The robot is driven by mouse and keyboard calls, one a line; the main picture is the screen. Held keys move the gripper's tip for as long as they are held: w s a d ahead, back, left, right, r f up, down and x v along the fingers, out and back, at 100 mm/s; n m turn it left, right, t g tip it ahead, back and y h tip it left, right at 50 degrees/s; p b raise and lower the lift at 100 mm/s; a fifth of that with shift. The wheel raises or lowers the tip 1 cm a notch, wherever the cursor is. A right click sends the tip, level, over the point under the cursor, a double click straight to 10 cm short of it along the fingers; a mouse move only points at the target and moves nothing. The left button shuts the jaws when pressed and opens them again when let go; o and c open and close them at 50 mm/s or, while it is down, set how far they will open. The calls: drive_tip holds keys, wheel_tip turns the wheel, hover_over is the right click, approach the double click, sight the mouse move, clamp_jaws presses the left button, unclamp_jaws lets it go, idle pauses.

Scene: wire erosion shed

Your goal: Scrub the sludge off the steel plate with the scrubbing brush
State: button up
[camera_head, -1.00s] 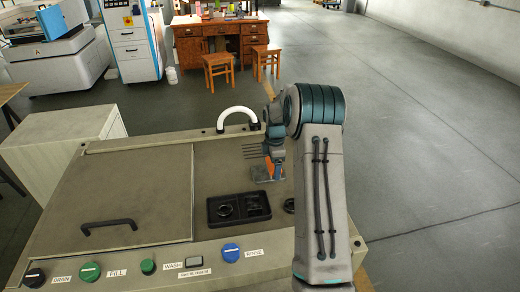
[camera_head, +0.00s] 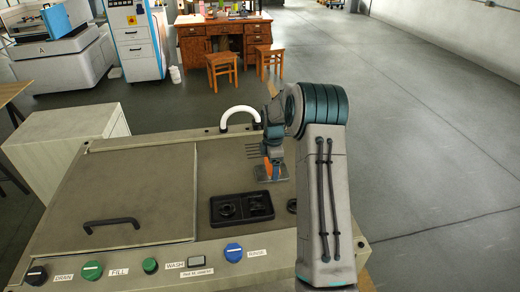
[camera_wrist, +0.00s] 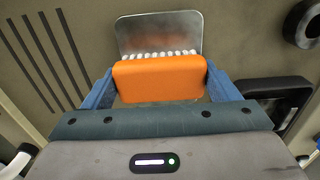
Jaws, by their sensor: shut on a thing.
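In the wrist view my gripper (camera_wrist: 160,88) is shut on the orange scrubbing brush (camera_wrist: 158,80), with a blue finger on each side. The brush's white bristles point toward the steel plate (camera_wrist: 160,28) and meet or overlap its near part; exact contact is hard to tell. The plate is grey with rounded corners, and its near part is hidden by the brush.
A black tray (camera_head: 241,208) with round dark parts lies just in front of the plate. Slots (camera_head: 252,151) are cut in the bench top to its left. A white curved pipe (camera_head: 239,112) stands behind. A lid with a black handle (camera_head: 110,222) covers the left side.

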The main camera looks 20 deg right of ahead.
sight(261, 173)
drive_tip(key=a, duration=0.4)
drive_tip(key=shift+w, duration=0.3)
drive_tip(key=shift+a+r, duration=0.25)
wheel_tip(261, 173, up, 8)
drive_tip(key=p, duration=0.4)
drive_tip(key=shift+f, duration=0.15)
